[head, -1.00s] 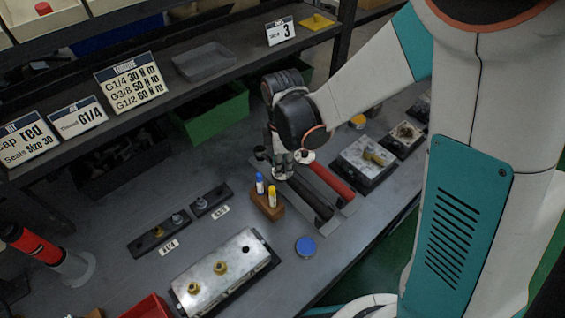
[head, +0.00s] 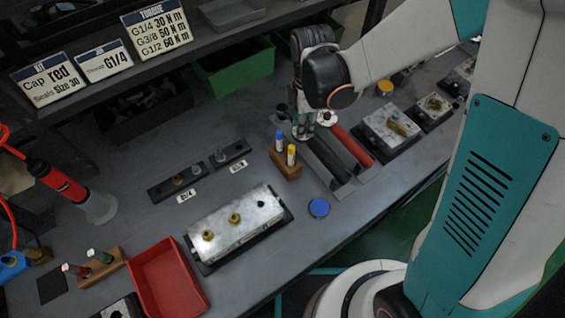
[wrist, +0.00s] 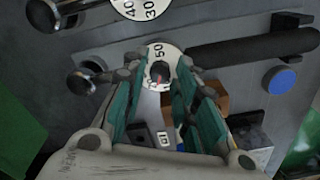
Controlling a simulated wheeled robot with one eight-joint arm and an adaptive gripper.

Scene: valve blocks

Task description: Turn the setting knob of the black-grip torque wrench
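The black-grip torque wrench (head: 326,160) lies on the bench beside a red-grip wrench (head: 352,145). In the wrist view its black grip (wrist: 250,48) runs to the right from a white dial marked 50. The setting knob (wrist: 160,72), dark with a red mark, sits at the dial's middle. My gripper (wrist: 162,80) is open, its teal-padded fingers on either side of the knob, with no clear contact visible. In the head view my gripper (head: 303,130) points down over the wrench's dial end, which it largely hides.
A wooden block with blue and yellow markers (head: 286,165) stands close to the wrenches. A blue-topped round tin (head: 319,208) is nearby. The red-grip wrench's dial (wrist: 142,6) is close at the top of the wrist view. A sign (head: 155,28) lists torques: G1/4 30, G3/8 50, G1/2 60 N m.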

